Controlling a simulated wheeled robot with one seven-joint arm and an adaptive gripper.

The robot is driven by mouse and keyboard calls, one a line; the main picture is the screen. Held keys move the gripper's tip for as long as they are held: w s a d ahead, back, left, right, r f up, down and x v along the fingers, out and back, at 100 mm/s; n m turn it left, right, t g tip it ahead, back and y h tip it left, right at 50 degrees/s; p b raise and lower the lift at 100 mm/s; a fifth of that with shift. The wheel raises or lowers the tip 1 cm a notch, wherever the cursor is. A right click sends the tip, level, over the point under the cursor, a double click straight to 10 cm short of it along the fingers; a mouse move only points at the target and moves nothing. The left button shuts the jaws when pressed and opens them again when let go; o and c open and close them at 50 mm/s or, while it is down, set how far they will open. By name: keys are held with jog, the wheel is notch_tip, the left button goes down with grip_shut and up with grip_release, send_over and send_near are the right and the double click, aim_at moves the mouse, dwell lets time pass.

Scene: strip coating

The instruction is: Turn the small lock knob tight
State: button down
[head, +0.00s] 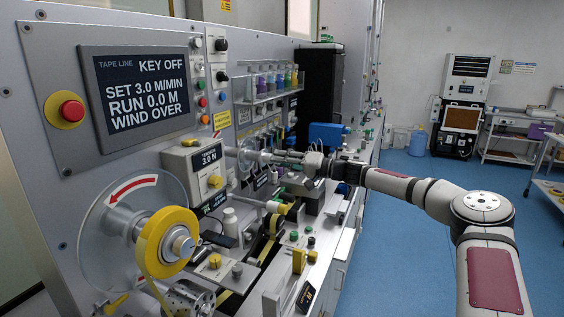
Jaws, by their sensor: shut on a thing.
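My gripper (272,157) reaches in from the right to the hub of the far clear disc (247,154) on the machine front. It is small in the head view. Its fingers are shut on a small part at the hub, which appears to be the small lock knob. The fingers hide most of that knob, so its shape and how tight it sits cannot be told.
A yellow tape roll (165,243) sits on a nearer clear disc (108,232). A display (143,90) reads KEY OFF and RUN 0.0 M. Bottles stand on a shelf (268,97) above my gripper. Rollers and yellow knobs crowd the bench below. Blue floor (400,260) is clear at right.

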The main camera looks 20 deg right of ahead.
jog(key=m, duration=1.3)
jog(key=shift+f+m, duration=0.1)
jog(key=shift+m, duration=0.2)
dwell(0.4)
jog(key=c, duration=1.4)
grip_release()
jog(key=shift+o, duration=0.2)
jog(key=v, duration=1.2)
jog(key=shift+d, duration=0.1)
